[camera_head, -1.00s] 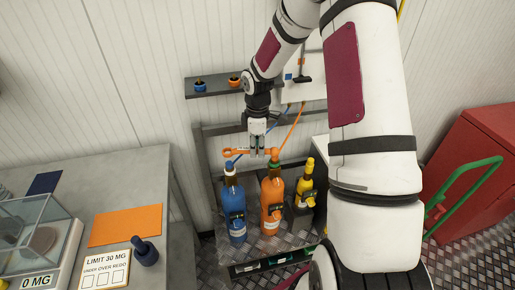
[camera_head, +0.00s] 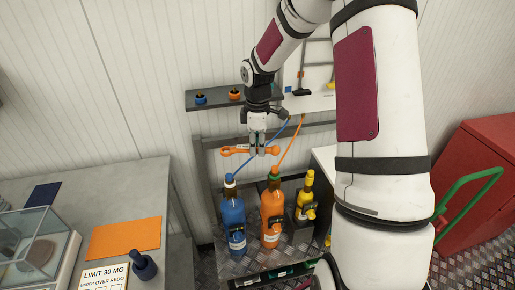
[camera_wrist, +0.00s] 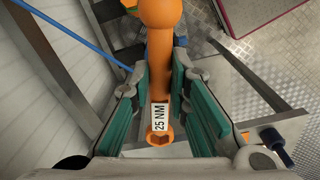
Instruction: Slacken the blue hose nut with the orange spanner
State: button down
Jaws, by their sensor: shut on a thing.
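My gripper (camera_head: 257,150) is shut on the orange spanner (camera_head: 238,150), which lies roughly level across the jaws, above the bottles. In the wrist view the spanner (camera_wrist: 159,45) runs between the green finger pads, with a "25 NM" label and a ring end near the palm. The blue bottle (camera_head: 232,212) stands upright on the rack. The blue hose nut (camera_head: 229,177) appears at its top, with the blue hose (camera_head: 258,150) rising up and right. The spanner is above the nut, apart from it in the picture.
The orange bottle (camera_head: 271,218) and yellow-capped bottle (camera_head: 306,202) stand to the right, with an orange hose (camera_head: 291,142) rising from the orange one. A shelf (camera_head: 218,100) is on the wall behind. A grey table (camera_head: 110,190) stands left, and a red cabinet (camera_head: 485,165) right.

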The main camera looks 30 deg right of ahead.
jog(key=c, duration=2.1)
grip_release()
grip_shut()
jog(key=shift+s+a+f+m+p, duration=0.25)
jog(key=shift+a+m+p, duration=0.15)
jog(key=shift+a+m, duration=0.25)
jog(key=s+a+f+m+p, duration=0.3)
jog(key=a+m, duration=0.4)
jog(key=m, duration=0.3)
jog(key=shift+s+a+f+m+p, duration=0.15)
jog(key=shift+s+a+m+p, duration=0.2)
jog(key=shift+p, duration=0.2)
notch_tip(320, 180, down, 6)
jog(key=b, duration=0.1)
